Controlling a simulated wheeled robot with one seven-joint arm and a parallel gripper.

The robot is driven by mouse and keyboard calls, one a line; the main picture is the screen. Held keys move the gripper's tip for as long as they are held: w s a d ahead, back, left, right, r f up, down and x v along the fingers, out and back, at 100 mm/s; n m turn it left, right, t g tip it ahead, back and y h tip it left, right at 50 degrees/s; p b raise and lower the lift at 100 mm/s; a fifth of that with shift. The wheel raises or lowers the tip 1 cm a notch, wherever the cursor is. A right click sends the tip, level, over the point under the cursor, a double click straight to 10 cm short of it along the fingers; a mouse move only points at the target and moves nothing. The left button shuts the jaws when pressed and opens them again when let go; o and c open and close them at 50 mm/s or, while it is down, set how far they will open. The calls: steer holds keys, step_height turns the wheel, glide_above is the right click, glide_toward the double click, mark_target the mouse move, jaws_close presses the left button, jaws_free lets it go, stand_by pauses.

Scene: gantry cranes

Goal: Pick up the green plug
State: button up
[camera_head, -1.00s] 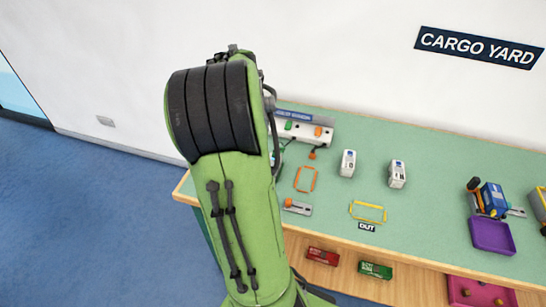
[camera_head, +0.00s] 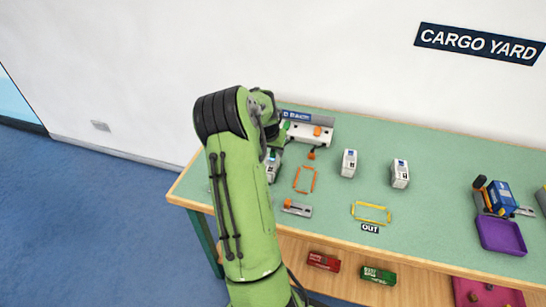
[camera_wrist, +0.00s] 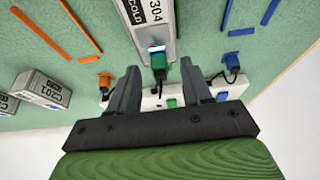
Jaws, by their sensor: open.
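The green plug (camera_wrist: 158,64) is in the wrist view, at the end of a white container marked COLD (camera_wrist: 149,28), beside a small blue-lit spot. A black cable hangs from the plug. My gripper (camera_wrist: 160,74) is open, with one finger on each side of the plug and a gap to each. Whether the plug sits inside the container's socket I cannot tell. In the head view my arm hides the plug and my gripper; part of that container (camera_head: 272,166) shows beside the arm.
A white power strip (camera_head: 304,133) stands at the table's back; it also shows behind my fingers (camera_wrist: 150,99). An orange plug (camera_wrist: 104,80) and a blue plug (camera_wrist: 232,62) flank the fingers. Two other white containers (camera_head: 349,163) (camera_head: 400,173) stand to the right.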

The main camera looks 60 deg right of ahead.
steer(key=shift+d+f, duration=0.15)
steer(key=shift+f, duration=0.1)
steer(key=shift+r, duration=0.1)
steer(key=shift+c, duration=0.2)
jaws_close()
